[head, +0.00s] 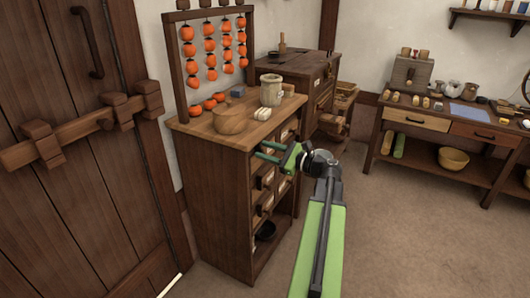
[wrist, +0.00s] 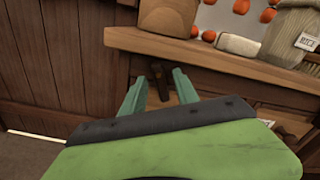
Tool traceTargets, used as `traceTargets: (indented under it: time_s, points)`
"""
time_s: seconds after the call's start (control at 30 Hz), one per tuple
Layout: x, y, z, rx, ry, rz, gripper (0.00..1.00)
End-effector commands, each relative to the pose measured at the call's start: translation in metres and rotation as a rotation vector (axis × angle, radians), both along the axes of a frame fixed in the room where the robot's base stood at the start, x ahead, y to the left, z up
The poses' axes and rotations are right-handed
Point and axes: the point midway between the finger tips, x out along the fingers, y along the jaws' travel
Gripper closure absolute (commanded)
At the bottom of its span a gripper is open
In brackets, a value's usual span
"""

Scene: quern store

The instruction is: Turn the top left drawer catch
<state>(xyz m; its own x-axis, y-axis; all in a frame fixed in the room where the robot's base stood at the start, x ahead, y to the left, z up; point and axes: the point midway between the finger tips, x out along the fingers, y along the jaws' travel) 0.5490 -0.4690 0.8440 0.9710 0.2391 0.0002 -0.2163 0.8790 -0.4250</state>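The wooden cabinet (head: 215,190) stands left of centre in the head view, its drawer front facing right. My gripper (head: 264,151) is at the upper part of that front, by the top left drawer, which it partly hides. In the wrist view, a small dark wooden catch (wrist: 157,72) sits on the front just below the cabinet top's edge. My two green fingers (wrist: 158,80) are open, one on each side of the catch, with gaps visible; I cannot tell whether they touch it. I cannot make out the catch in the head view.
A barred door (head: 80,180) is on the left. A workbench (head: 450,128) stands at the right. The floor (head: 400,240) between is clear.

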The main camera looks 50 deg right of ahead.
Motion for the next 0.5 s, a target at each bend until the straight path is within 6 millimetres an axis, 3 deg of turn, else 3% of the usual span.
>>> traceTargets:
  time_s: [0.1,0.4,0.5]
  points:
    - [-0.0002,0.0000,0.0000,0.000,0.000,0.000,0.64]
    - [-0.0004,0.0001,0.0000,0.000,0.000,0.001,1.00]
    - [-0.0005,0.0002,0.0000,0.000,0.000,0.001,1.00]
